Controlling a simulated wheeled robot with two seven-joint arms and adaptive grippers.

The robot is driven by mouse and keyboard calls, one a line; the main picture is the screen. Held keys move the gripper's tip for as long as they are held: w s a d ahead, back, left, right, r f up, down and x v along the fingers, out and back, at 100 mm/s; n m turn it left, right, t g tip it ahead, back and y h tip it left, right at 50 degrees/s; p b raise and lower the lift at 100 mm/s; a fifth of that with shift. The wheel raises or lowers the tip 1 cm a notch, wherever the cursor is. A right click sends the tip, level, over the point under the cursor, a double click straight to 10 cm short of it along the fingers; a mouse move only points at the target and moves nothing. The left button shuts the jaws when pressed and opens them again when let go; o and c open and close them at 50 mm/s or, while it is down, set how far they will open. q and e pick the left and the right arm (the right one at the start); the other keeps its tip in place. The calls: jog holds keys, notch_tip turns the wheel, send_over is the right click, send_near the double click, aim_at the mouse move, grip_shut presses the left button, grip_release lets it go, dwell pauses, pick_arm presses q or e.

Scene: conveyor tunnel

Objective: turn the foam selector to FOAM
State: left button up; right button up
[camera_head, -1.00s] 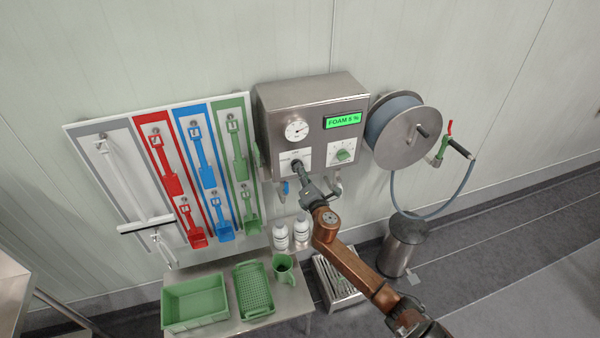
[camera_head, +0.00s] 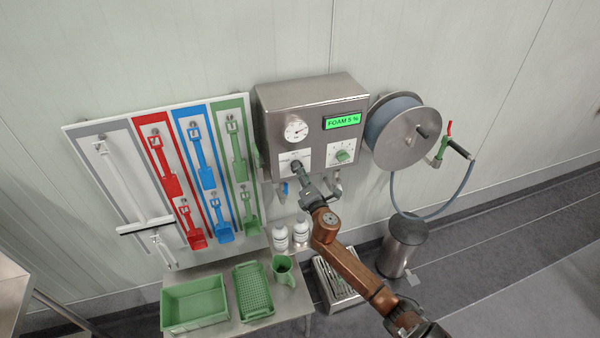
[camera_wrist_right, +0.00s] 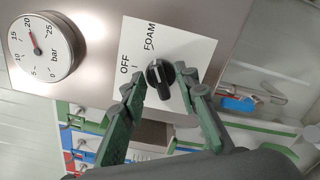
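The foam selector is a black knob (camera_wrist_right: 160,76) on a white plate (camera_wrist_right: 196,52) marked OFF and FOAM. Its white pointer mark points up, towards the FOAM side. My right gripper (camera_wrist_right: 160,82) has its two green fingers apart, one on each side of the knob. Narrow gaps seem to show between the fingertips and the knob, and I see no clear contact. In the head view my right gripper (camera_head: 297,166) is in front of the selector plate (camera_head: 284,158) and hides the knob. My left gripper is not in view.
The steel control box (camera_head: 275,110) carries a pressure gauge (camera_head: 297,130), a green display (camera_head: 343,121) reading FOAM 5 % and a green dial (camera_head: 343,156). A hose reel (camera_head: 408,145) hangs to the right. A tool board (camera_head: 105,185) hangs left. Bottles (camera_head: 280,238) stand below.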

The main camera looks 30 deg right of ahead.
jog(key=v, duration=1.2)
